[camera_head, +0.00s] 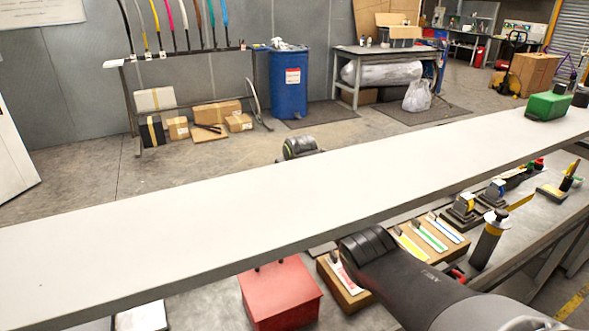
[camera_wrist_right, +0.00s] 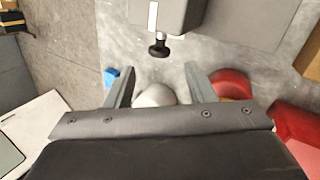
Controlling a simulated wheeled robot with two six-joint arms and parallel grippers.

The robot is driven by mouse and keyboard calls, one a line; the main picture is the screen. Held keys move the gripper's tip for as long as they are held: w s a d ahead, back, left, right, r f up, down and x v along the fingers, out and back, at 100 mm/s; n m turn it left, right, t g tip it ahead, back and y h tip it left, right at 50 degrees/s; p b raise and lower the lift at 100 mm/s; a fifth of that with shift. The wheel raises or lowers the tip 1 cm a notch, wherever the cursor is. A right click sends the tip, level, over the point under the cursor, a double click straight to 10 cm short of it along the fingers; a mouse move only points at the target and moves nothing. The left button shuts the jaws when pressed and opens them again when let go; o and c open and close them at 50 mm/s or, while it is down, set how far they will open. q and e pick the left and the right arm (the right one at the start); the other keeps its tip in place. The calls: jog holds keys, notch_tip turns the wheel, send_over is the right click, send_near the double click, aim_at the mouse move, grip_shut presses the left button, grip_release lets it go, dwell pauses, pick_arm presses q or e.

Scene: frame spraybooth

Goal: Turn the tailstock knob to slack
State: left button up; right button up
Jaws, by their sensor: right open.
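In the right wrist view, a black knob (camera_wrist_right: 159,48) on a short bright stem sticks out of a grey housing (camera_wrist_right: 178,14) with a white strip; it looks like the tailstock knob. My right gripper (camera_wrist_right: 159,78) is open, with its two fingers apart. The knob lies ahead of the fingertips, roughly centred between them, and nothing is held. A pale rounded thing (camera_wrist_right: 154,96) shows between the fingers, apparently farther off. In the head view I cannot make out the knob or the right gripper. My left gripper is in neither view.
A long pale beam (camera_head: 290,200) crosses the head view and hides what lies behind it. A red box (camera_head: 280,293) and a bench with a torch-like canister (camera_head: 487,240) are on the near side. A green block (camera_head: 548,106) sits at the beam's right end.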

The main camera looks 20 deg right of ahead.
jog(key=b+v, duration=0.2)
jog(key=v, duration=0.9)
jog(key=shift+r, duration=0.15)
jog(key=shift+c, duration=0.3)
